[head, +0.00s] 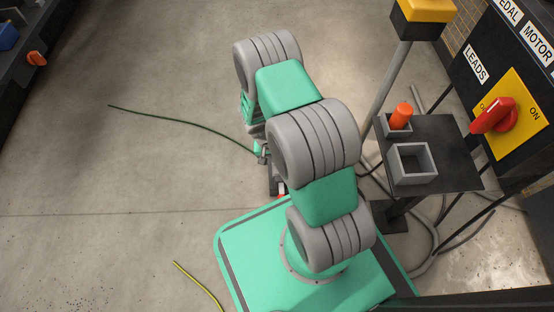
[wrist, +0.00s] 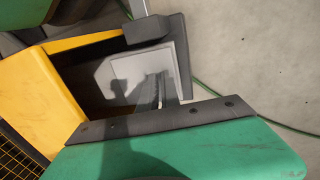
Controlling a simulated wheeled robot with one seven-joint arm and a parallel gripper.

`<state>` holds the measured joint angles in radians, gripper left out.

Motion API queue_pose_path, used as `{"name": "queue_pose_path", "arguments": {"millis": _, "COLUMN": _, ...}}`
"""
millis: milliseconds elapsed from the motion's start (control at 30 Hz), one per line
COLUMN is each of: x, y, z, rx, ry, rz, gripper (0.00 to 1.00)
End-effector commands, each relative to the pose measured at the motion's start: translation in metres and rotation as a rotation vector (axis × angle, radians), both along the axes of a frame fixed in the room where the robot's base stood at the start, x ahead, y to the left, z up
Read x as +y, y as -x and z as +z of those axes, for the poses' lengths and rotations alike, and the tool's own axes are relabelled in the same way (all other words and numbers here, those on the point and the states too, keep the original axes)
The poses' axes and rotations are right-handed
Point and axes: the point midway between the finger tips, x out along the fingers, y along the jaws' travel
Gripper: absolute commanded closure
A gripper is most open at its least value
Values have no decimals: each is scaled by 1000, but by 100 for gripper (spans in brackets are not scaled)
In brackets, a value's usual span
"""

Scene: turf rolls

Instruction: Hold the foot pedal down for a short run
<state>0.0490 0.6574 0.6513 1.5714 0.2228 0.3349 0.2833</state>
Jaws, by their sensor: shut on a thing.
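My gripper (head: 272,180) is low over the floor, beyond the front edge of my green base, and mostly hidden by my arm. In the wrist view, a yellow housing (wrist: 52,95) with a dark inside stands at the left. A light grey plate (wrist: 125,72) shows in its opening, with a dark shadow across it. This looks like the foot pedal, but I cannot be sure. Narrow grey finger shapes (wrist: 162,90) are in front of the plate. What lies between the jaws is hidden, and I cannot tell whether the plate is pressed down. The head view does not clearly show the pedal.
A dark stand at the right holds an orange-topped piece (head: 401,116) in one holder and an empty grey holder (head: 411,163). Behind it is a panel with a red switch (head: 492,116). A green cable (head: 190,122) crosses the floor. The left floor is mostly clear.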

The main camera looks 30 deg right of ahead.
Motion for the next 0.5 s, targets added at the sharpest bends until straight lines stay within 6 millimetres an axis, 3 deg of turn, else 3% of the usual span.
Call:
{"name": "queue_pose_path", "arguments": {"millis": 67, "x": -5, "y": 6, "z": 2, "rx": 3, "ry": 12, "rz": -8, "gripper": 100}}
{"name": "queue_pose_path", "arguments": {"millis": 500, "x": 8, "y": -1, "z": 110, "rx": -7, "ry": 3, "rz": 5, "gripper": 100}}
